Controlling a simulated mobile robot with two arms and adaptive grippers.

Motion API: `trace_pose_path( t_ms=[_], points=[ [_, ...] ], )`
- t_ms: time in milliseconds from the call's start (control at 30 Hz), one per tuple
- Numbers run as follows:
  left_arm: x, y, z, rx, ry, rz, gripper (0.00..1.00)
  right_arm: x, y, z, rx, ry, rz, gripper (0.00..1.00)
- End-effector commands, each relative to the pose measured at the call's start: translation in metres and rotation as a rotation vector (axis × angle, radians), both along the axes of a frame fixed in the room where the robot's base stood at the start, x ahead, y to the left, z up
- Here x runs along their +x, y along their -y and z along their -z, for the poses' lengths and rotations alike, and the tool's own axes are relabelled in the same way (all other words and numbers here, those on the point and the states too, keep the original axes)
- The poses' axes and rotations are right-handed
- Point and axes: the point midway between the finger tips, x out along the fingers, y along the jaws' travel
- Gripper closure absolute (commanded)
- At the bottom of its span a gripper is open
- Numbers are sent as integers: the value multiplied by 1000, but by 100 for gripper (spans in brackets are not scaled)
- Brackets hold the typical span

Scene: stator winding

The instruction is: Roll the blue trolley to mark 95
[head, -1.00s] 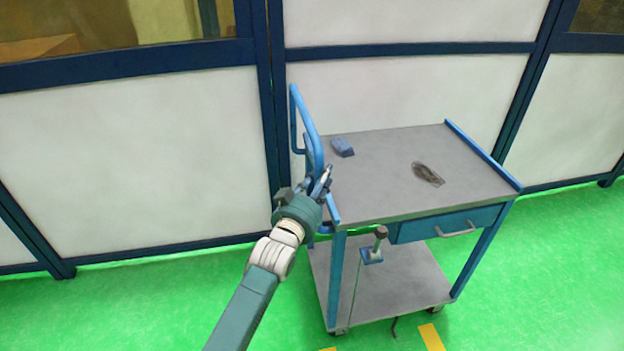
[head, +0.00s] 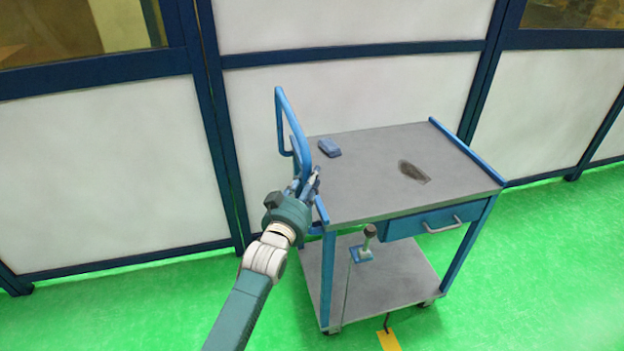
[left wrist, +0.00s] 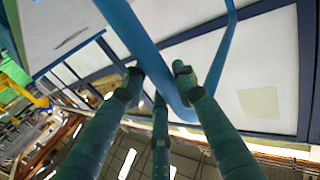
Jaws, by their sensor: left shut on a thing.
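The blue trolley (head: 345,206) stands on the green floor, with a grey top, a lower shelf and a drawer. Its blue push handle (head: 281,115) rises at the left end. My left gripper (head: 308,184) is at the near, lower part of the handle and is shut on it. In the left wrist view the fingers (left wrist: 158,85) close around the blue handle bar (left wrist: 151,48). No mark number is readable; a yellow floor strip (head: 389,341) lies by the trolley's near side. My right gripper is not in view.
A blue block (head: 329,148) and a dark flat item (head: 414,172) lie on the trolley top. A small clamp-like tool (head: 363,248) is at the lower shelf. White panels with blue frames (head: 345,103) stand close behind. Green floor is clear to the right (head: 540,270).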

Motion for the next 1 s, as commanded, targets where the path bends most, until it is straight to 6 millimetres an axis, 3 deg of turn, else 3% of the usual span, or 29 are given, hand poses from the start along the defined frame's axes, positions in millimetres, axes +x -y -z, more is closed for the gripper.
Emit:
trace_pose_path(
  t_ms=[200,367,400,467,800,1000],
  points=[
    [0,3,-4,-4,7,4,100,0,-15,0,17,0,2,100],
    [0,4,-4,-5,8,5,100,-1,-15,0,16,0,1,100],
    [0,4,-4,-5,8,5,64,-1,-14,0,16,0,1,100],
    [0,3,-4,-4,7,5,53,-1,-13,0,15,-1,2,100],
    [-3,1,-1,-2,4,2,53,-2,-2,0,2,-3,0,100],
    [-27,-7,0,-2,2,2,53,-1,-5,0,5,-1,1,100]
  ],
)
